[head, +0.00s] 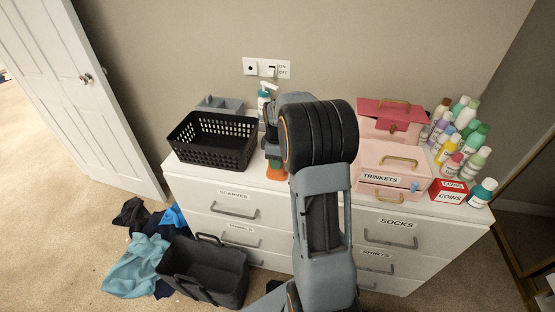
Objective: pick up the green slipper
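I cannot make out a green slipper for certain in the head view. My arm rises over the middle of the white dresser (230,181), and its end reaches down toward the dresser top, left of the arm. My gripper (274,158) is mostly hidden behind the large dark joint of my arm. A small green and orange patch (276,172) shows at its lower end, close to the dresser's front edge. I cannot tell what this patch is, or whether the fingers are open or shut.
A black basket (212,142), a pump bottle (263,101), a pink trinkets box (393,170), a red coins box (449,192) and several bottles (472,163) stand on the dresser. A dark bin (204,271) and clothes (135,267) lie on the floor at left.

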